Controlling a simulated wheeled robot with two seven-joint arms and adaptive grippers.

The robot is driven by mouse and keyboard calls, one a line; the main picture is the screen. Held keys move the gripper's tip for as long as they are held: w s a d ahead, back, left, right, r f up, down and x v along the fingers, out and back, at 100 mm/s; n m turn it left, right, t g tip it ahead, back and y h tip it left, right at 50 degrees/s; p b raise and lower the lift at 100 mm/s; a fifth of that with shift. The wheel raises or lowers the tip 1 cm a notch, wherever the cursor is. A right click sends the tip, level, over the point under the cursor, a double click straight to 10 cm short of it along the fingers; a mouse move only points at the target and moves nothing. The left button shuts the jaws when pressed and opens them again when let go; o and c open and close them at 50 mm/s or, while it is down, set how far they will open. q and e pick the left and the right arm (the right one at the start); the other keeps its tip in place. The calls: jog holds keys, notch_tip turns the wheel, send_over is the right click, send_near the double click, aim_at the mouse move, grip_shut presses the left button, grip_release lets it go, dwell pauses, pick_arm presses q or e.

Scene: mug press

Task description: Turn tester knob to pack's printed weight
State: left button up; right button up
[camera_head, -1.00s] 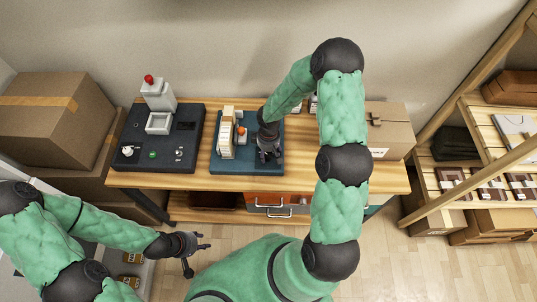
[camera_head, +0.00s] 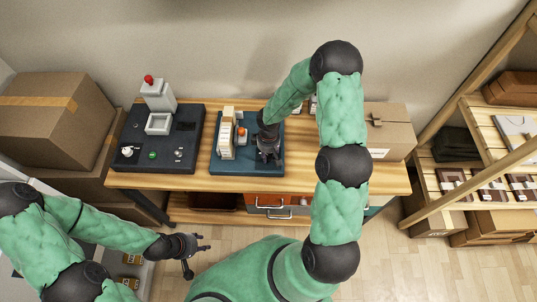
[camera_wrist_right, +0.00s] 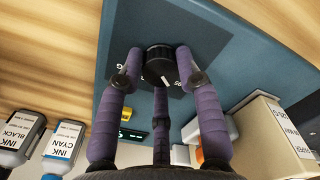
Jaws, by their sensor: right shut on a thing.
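The tester is a blue base (camera_head: 217,165) on the wooden table in the head view. Its blue panel also shows in the wrist view (camera_wrist_right: 118,35). A round black knob (camera_wrist_right: 158,65) sits on a dark square of the panel. My right gripper (camera_head: 269,157) is shut on the knob, with its purple fingers around it. White printed marks beside the knob are partly covered by the fingers. A cream pack (camera_head: 227,140) stands on the base, left of the gripper. A printed label shows in the wrist view (camera_wrist_right: 292,132), too small to read surely. My left gripper (camera_head: 204,243) is open and empty.
A dark device (camera_head: 178,130) with a red-topped white tower stands left of the tester. A cardboard box (camera_head: 388,133) is at the table's right. Ink bottles (camera_wrist_right: 62,145) stand beside the panel in the wrist view. The table's front edge is clear.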

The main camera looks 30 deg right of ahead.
jog(key=shift+s+f, duration=0.1)
jog(key=shift+s, duration=0.05)
jog(key=shift+f+m+b, duration=0.1)
jog(key=shift+m+b, duration=0.3)
jog(key=shift+b, duration=0.3)
jog(key=m+b, duration=0.4)
jog(key=b, duration=0.1)
jog(key=m+b, duration=0.4)
jog(key=b, duration=0.1)
jog(key=shift+s+a+f, duration=0.1)
jog(key=shift+f, duration=0.1)
jog(key=m+b, duration=0.3)
jog(key=m, duration=0.2)
jog(key=shift+a+m+b, duration=0.1)
jog(key=shift+m+b, duration=0.3)
jog(key=m+b, duration=0.2)
jog(key=m, duration=0.2)
jog(key=shift+r+m, duration=0.1)
jog(key=shift+m, duration=0.3)
jog(key=shift+a, duration=0.1)
jog(key=o, duration=1)
jog(key=shift+o, duration=0.6)
jog(key=shift+r, duration=0.2)
